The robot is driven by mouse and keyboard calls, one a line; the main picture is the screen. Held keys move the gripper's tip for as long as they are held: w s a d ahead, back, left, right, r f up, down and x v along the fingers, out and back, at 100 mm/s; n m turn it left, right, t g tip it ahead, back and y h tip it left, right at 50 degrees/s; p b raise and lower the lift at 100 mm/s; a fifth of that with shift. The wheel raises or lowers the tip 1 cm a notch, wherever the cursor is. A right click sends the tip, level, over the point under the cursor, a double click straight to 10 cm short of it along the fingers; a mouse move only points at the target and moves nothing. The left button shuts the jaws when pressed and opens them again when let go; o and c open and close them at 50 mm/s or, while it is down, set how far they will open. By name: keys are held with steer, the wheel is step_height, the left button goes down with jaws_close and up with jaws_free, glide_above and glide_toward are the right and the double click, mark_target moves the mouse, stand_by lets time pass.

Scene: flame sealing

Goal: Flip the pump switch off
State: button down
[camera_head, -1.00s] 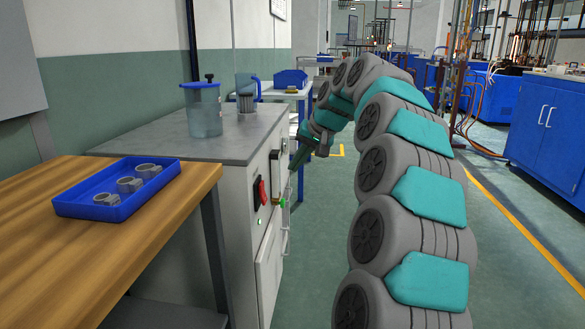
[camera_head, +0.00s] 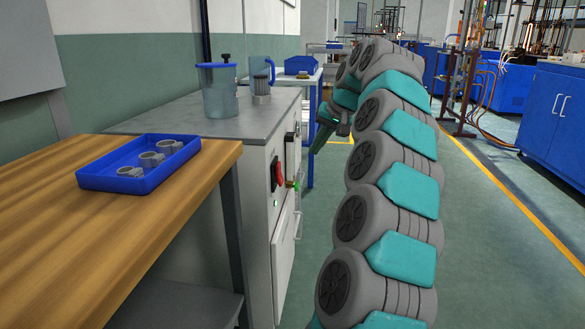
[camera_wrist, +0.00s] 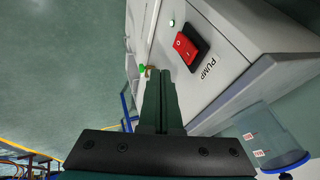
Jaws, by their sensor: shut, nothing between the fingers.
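The pump switch (camera_wrist: 186,47) is a red rocker in a black frame on the white cabinet's front panel, with the word PUMP beside it in the wrist view. It also shows in the head view (camera_head: 278,174). I cannot tell surely which side of the rocker is pressed in. A small green light (camera_wrist: 171,23) glows near it. My gripper (camera_wrist: 160,72) is shut and empty, its dark green fingers together. In the head view my gripper (camera_head: 314,150) hangs in the air to the right of the panel, apart from the switch.
A green-tipped brass fitting (camera_wrist: 143,69) sticks out of the panel near my fingertips in the wrist view. A blue-lidded jar (camera_head: 220,98) stands on the cabinet top. A blue tray (camera_head: 112,180) of metal rings lies on the wooden table.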

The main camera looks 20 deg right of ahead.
glide_toward(283, 180)
step_height(283, 180, down, 4)
steer(key=d, duration=0.3)
steer(key=shift+w+a+f, duration=0.15)
steer(key=shift+w+a, duration=0.6)
steer(key=shift+a, duration=0.1)
steer(key=shift+w+a+f, duration=0.2)
steer(key=shift+w+a, duration=0.55)
steer(key=shift+a, duration=0.15)
